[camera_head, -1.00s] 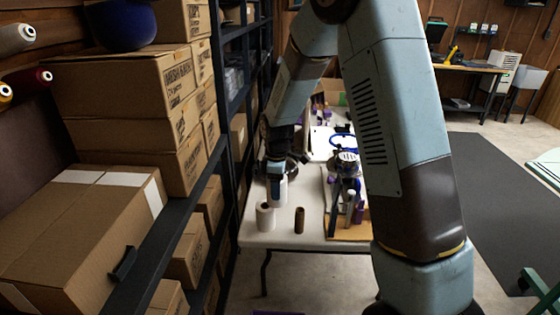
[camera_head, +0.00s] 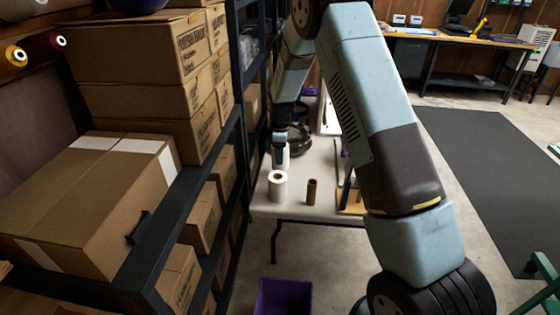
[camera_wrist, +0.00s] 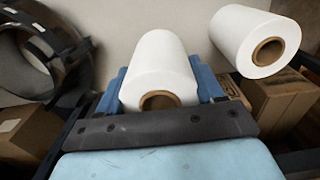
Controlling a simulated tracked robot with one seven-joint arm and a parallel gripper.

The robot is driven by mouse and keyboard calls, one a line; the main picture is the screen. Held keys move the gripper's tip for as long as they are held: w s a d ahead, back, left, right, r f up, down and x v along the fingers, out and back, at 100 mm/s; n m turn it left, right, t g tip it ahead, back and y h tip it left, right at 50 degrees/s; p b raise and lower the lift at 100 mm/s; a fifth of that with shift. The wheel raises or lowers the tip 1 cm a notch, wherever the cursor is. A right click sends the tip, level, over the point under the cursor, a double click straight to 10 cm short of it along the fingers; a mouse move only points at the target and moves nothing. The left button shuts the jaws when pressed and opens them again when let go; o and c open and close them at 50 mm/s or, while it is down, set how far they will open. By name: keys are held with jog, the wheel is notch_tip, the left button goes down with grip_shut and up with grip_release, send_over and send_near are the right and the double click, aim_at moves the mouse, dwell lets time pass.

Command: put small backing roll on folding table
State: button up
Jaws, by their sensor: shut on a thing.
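My gripper (camera_wrist: 160,85) is shut on a small white backing roll (camera_wrist: 158,62) with a brown core; its blue fingers lie on both sides. In the head view my gripper (camera_head: 281,152) is over the near left part of the white folding table (camera_head: 322,160). The held roll (camera_head: 286,160) is partly hidden there by the gripper; I cannot tell if it touches the table. Another white roll (camera_head: 277,190) stands on the table just in front of it, and shows at upper right in the wrist view (camera_wrist: 250,38), apart from the held roll.
A brown tube (camera_head: 311,192) stands right of the white roll. A dark ring-shaped thing (camera_wrist: 38,50) lies beside my gripper. Shelves with cardboard boxes (camera_head: 205,210) run close along the left. A purple bin (camera_head: 283,297) is on the floor before the table.

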jog(key=shift+w+a+f, duration=0.1)
jog(key=shift+w+f, duration=0.15)
jog(key=shift+f, duration=0.55)
jog(key=shift+w+f, duration=0.25)
jog(key=shift+f, duration=0.6)
jog(key=shift+w+a+f, duration=0.1)
jog(key=shift+w+f, duration=0.15)
jog(key=shift+f, duration=0.55)
jog(key=o, duration=1.1)
